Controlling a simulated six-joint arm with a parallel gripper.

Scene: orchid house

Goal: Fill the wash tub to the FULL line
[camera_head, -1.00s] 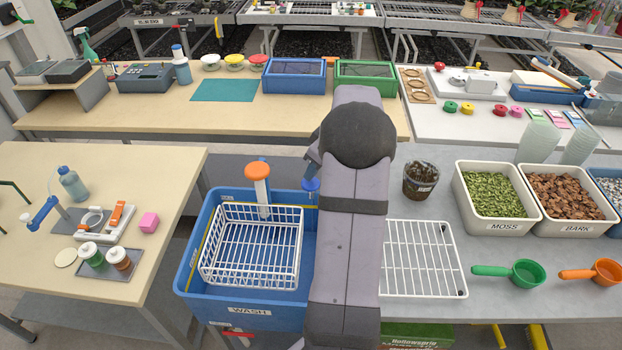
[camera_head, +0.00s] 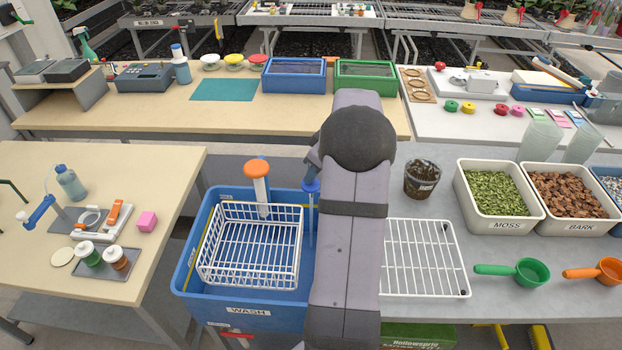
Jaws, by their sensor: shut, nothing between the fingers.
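The blue wash tub (camera_head: 184,283) stands left of my arm, with a WASH label on its front. A yellow line runs along its inner left wall; I cannot read any FULL mark or make out a water level. A white wire basket (camera_head: 250,262) sits in the tub. An orange-capped white column (camera_head: 257,184) rises at its back. A blue fitting (camera_head: 311,186) is at the back right, beside my grey wrist part, and a thin bluish vertical streak hangs below it, perhaps water. My gripper's fingers are hidden behind my arm, which also covers the tub's right side.
A white wire rack (camera_head: 425,258) lies on the grey bench right of my arm. A wooden table (camera_head: 160,180) is at left.

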